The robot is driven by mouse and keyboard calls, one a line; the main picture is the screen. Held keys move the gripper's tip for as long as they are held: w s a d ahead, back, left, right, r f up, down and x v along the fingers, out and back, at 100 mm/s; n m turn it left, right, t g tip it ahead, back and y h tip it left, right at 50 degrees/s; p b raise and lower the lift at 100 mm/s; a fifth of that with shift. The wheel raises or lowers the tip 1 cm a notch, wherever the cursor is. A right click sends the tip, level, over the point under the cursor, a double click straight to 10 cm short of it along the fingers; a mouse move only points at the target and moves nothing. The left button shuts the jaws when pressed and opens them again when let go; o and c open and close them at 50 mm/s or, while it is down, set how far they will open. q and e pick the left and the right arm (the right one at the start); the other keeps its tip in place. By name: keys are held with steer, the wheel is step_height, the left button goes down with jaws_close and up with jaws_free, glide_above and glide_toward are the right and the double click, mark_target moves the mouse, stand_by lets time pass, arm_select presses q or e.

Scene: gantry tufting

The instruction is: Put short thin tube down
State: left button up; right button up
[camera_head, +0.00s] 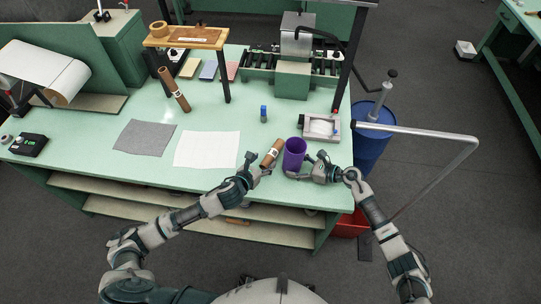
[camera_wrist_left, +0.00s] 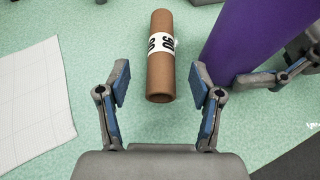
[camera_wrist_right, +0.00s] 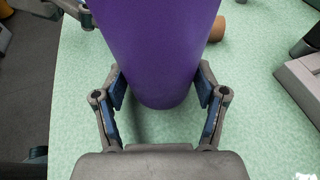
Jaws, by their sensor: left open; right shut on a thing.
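The short thin tube (camera_head: 272,153) is brown with a white label band and lies on the green table. In the left wrist view the tube (camera_wrist_left: 160,80) has its near end between my left fingers, with a gap on each side. My left gripper (camera_head: 259,166) is open and empty beside it. My right gripper (camera_head: 304,168) is shut on a purple container (camera_head: 294,155), just right of the tube. In the right wrist view the purple container (camera_wrist_right: 160,45) fills the space between the fingers. Whether it touches the table is hard to tell.
A longer brown tube (camera_head: 174,90) leans near a wooden stand (camera_head: 187,37). A white sheet (camera_head: 207,150) and a grey cloth (camera_head: 145,138) lie to the left. A small blue item (camera_head: 264,114) and a framed tray (camera_head: 320,128) stand behind. The table's front edge is close.

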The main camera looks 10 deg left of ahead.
mark_target(271, 155)
arm_select(q)
steer(key=x, duration=0.6)
steer(key=shift+w+d+f, duration=0.1)
steer(key=shift+d+f, duration=0.05)
steer(key=shift+f, duration=0.15)
steer(key=c, duration=1.1)
